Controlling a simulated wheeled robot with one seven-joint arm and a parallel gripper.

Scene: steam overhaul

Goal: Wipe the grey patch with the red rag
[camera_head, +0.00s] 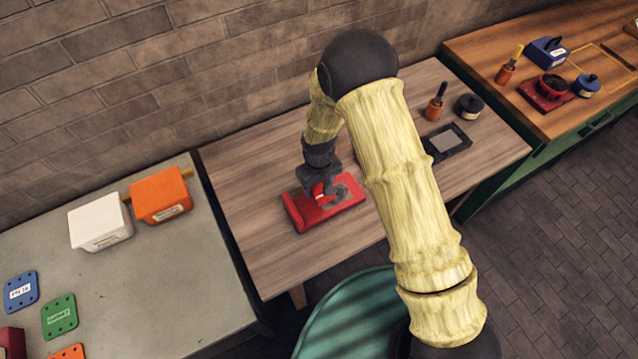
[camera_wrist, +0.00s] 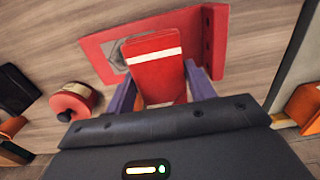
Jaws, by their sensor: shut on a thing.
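My gripper (camera_head: 320,188) is shut on the red rag, a folded red block with a white stripe (camera_wrist: 155,68), between its two purple fingers in the wrist view. It is low over a red plate (camera_head: 299,213) on the wooden table. The plate also shows in the wrist view (camera_wrist: 182,28), with dark bolts or holes along its right edge. The grey patch (camera_head: 339,198) is on the plate. In the wrist view part of the patch (camera_wrist: 114,56) shows at the rag's left, and the rag hides the rest. I cannot tell whether the rag touches the plate.
A red round pot (camera_wrist: 72,98) shows in the wrist view. White (camera_head: 99,226) and orange (camera_head: 160,196) boxes are on the left bench. The table's front is clear.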

